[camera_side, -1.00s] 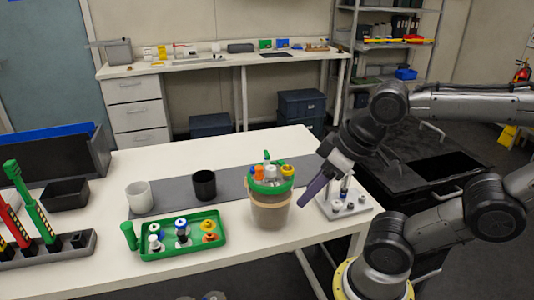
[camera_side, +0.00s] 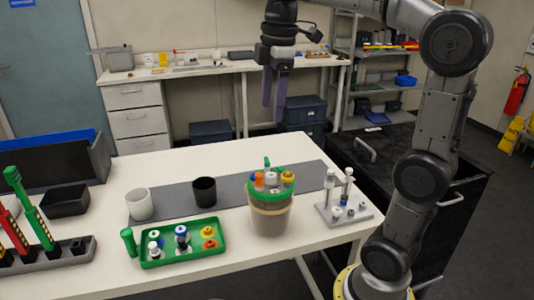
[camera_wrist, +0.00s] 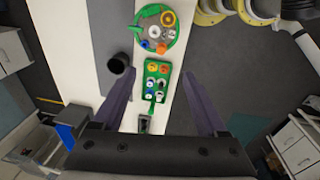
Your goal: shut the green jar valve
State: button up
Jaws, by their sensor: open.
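The jar (camera_side: 270,220) is a tan-banded vessel with a green rim and several coloured caps on its lid, standing upright on the table. A small green handle (camera_side: 267,162), which looks like its valve, sticks up at the back of the lid. In the wrist view the jar lid (camera_wrist: 150,22) is at the top, with a green piece (camera_wrist: 136,31) at its left edge. I cannot tell the valve's setting. My gripper (camera_side: 273,102) is open and empty, fingers down, high above the table; its fingers also frame the wrist view (camera_wrist: 158,73).
A green tray (camera_side: 185,257) with several fittings lies left of the jar. A black cup (camera_side: 204,190) and a white cup (camera_side: 139,204) stand behind it. A white rack (camera_side: 344,213) with upright syringe-like parts stands to the right. Red and green tools (camera_side: 30,215) stand far left.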

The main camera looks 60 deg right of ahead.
jog(key=m+g, duration=0.1)
send_over(267, 160)
notch_tip(267, 160, down, 3)
notch_tip(267, 160, down, 14)
jog(key=shift+f, duration=0.15)
grip_shut()
dwell(0.4)
